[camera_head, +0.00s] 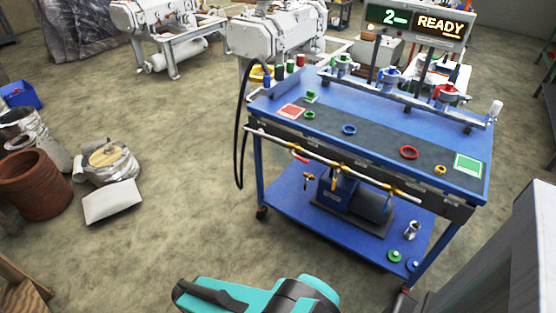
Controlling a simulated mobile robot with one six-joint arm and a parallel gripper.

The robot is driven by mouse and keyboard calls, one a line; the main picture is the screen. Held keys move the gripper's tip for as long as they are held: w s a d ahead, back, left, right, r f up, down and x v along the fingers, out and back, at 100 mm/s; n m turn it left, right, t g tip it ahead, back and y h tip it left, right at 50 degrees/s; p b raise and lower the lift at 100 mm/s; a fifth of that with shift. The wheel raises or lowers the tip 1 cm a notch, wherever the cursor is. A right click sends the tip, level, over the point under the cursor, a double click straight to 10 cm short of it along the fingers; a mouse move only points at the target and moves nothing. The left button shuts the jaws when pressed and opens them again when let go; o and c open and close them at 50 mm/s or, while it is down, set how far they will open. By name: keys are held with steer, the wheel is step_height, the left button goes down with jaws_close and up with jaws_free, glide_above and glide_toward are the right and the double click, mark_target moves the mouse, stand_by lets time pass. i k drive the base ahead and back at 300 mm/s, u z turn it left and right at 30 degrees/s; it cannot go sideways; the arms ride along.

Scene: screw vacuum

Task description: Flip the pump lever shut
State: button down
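A blue cart (330,106) stands right of centre. A brass pipe (365,176) with small valves runs along its front edge. A red lever (301,158) sits at the left part of this pipe, and a yellow lever (334,181) hangs lower near its middle. A small brass valve (308,180) shows below the pipe. A blue and grey pump (355,202) stands on the lower shelf. I cannot tell which lever is the pump lever, nor its exact position. A teal and dark arm part of mine shows at the bottom; my gripper is not visible.
A grey cabinet-like block (510,260) fills the lower right. A sign (417,25) reads "2– READY". Coloured rings and valve fittings sit on the cart top. Pipes and a white bag (110,202) lie at left.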

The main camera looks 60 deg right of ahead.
mark_target(291, 151)
steer(key=z, duration=0.1)
steer(key=i, duration=0.6)
steer(key=u, duration=1.1)
steer(key=k, duration=0.1)
steer(key=z, duration=3)
